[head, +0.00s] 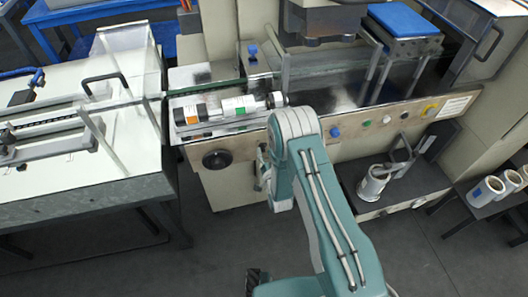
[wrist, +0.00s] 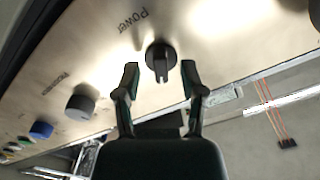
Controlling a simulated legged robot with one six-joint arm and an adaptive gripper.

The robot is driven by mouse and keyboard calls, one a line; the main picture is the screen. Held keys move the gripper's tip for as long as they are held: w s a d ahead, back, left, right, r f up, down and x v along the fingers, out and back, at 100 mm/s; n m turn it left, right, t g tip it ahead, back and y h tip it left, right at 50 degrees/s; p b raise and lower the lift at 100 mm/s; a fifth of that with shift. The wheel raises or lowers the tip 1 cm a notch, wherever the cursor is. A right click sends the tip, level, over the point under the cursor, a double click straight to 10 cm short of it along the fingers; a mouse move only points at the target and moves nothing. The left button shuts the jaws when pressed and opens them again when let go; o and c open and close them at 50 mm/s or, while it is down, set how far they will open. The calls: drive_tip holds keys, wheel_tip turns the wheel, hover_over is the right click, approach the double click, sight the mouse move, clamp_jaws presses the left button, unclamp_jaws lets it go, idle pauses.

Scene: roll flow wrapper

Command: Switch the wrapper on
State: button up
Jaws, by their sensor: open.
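The power knob (wrist: 160,57) is a round black rotary switch with a raised grip bar, on a beige metal panel (wrist: 215,35) under the printed word "Power". The bar stands about upright in the wrist view. My gripper (wrist: 160,74) is open and empty, one fingertip on each side of the knob's lower part, with visible gaps; I cannot tell how far the tips are from the panel. In the head view my arm hides the knob and most of the gripper at the front of the wrapper (head: 345,145).
In the head view, a black handwheel (head: 217,159) is left of my arm, and a white roll (head: 373,183) is below right.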

drive_tip(key=v, duration=1.1)
drive_tip(key=w+d+r+g+h, duration=0.1)
drive_tip(key=w+r+g+h, duration=0.15)
drive_tip(key=w+r, duration=0.65)
drive_tip(key=s+d+r+n+g, duration=0.1)
drive_tip(key=s+d+r, duration=0.1)
drive_tip(key=r, duration=0.5)
drive_tip(key=s+d+r+g, duration=0.1)
drive_tip(key=d+r+g, duration=0.15)
drive_tip(key=r, duration=0.55)
drive_tip(key=s+d+r+n+g+h, duration=0.15)
drive_tip(key=s+d+r, duration=0.35)
drive_tip(key=s+r, duration=0.55)
drive_tip(key=s+d+r+g, duration=0.1)
drive_tip(key=s+r+g, duration=0.1)
drive_tip(key=s, duration=0.7)
drive_tip(key=s+d+r+g+h, duration=0.1)
drive_tip(key=s+d+r+g, duration=0.1)
drive_tip(key=s, duration=0.6)
drive_tip(key=shift+s, duration=0.35)
